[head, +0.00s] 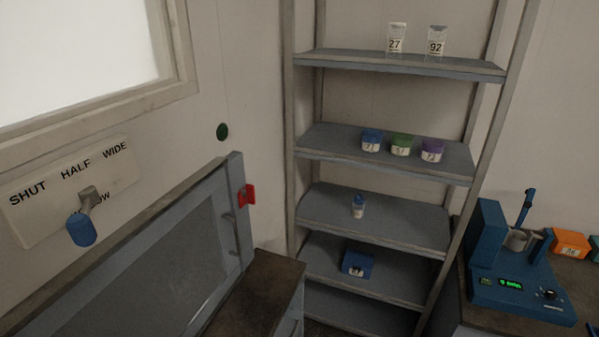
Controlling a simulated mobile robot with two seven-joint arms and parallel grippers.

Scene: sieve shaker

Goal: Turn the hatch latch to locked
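A grey-blue framed panel with a dark pane (168,272), which looks like the hatch, stands at the lower left in the head view. A red piece (247,195), which looks like its latch, sits on the right edge of the frame near the top corner. A thin handle-like bar shows just below it on the frame. I cannot read any locked or unlocked mark by the red piece. The panel's lower part is cut off by the picture's edge. Neither of my grippers is in view.
A lever with a blue grip (81,228) hangs on a wall plate (33,208) marked SHUT, HALF, WIDE. A shelf rack (385,205) with small containers stands right of the panel. A dark-topped counter (265,290) lies between them. A blue machine (515,287) stands at the right.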

